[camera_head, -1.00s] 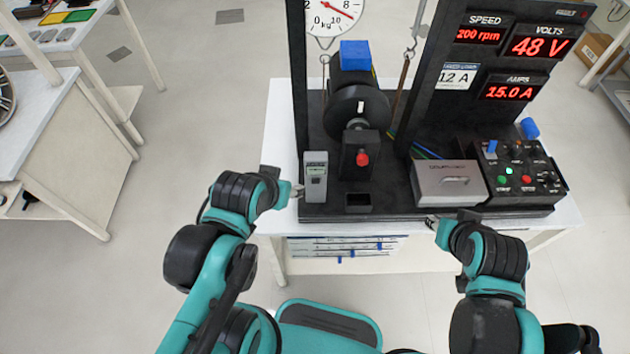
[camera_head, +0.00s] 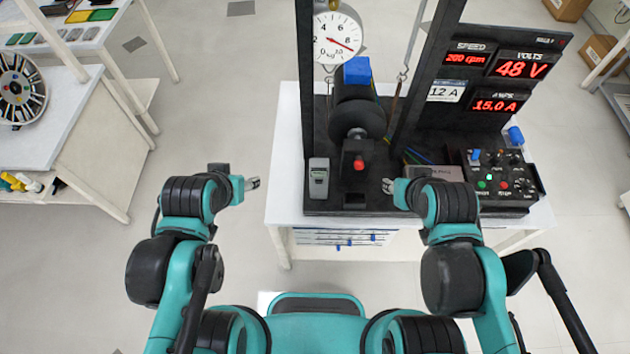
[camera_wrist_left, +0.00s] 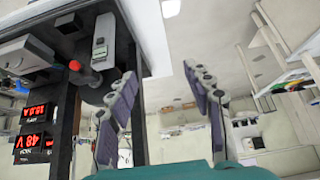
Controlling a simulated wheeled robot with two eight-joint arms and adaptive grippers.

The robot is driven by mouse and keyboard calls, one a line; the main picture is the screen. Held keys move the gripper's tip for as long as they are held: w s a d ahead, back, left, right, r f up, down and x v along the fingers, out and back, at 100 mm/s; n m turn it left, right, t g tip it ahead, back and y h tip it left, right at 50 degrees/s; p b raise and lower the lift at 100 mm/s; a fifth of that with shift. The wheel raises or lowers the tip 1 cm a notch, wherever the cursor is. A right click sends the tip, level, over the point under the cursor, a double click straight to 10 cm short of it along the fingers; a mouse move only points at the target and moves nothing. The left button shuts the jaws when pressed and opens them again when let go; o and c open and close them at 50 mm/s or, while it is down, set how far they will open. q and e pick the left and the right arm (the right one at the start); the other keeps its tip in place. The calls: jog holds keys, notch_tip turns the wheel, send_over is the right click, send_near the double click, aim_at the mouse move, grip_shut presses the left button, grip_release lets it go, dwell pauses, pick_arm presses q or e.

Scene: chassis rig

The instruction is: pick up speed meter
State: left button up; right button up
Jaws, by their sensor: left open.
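The speed meter, a small grey handheld device (camera_head: 319,180) with a small greenish display, stands at the front left corner of the black rig base. It also shows in the left wrist view (camera_wrist_left: 104,38), at the upper left. My left gripper (camera_head: 253,183) is open and empty, left of the meter and apart from it, beyond the table's left edge. Its spread fingers show in the left wrist view (camera_wrist_left: 165,82) with nothing between them. My right gripper (camera_head: 388,186) is over the rig's front, right of the meter; its finger opening is too small to judge.
A black motor rig with a red knob (camera_head: 358,165) stands right of the meter. A hanging dial scale (camera_head: 337,38), red-lit displays (camera_head: 495,103) and a control box (camera_head: 497,184) are on the rig. A grey box (camera_head: 445,173) is partly behind my right arm.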

pick_arm(q)
jog(key=m+g+b, duration=0.1)
jog(key=m+g, duration=0.6)
jog(key=m, duration=1.1)
send_over(319, 162)
jog(key=f, duration=1)
jog(key=shift+w+a, duration=0.15)
jog(key=shift+w, duration=0.25)
jog(key=shift+d+f+b, duration=0.2)
jog(key=shift+f+b, duration=0.1)
jog(key=shift+f, duration=0.3)
jog(key=f, duration=0.4)
jog(key=f+b, duration=0.1)
jog(key=f, duration=0.1)
jog(key=shift+s+f, duration=0.25)
jog(key=shift+s, duration=0.15)
jog(key=shift+f, duration=0.25)
grip_shut()
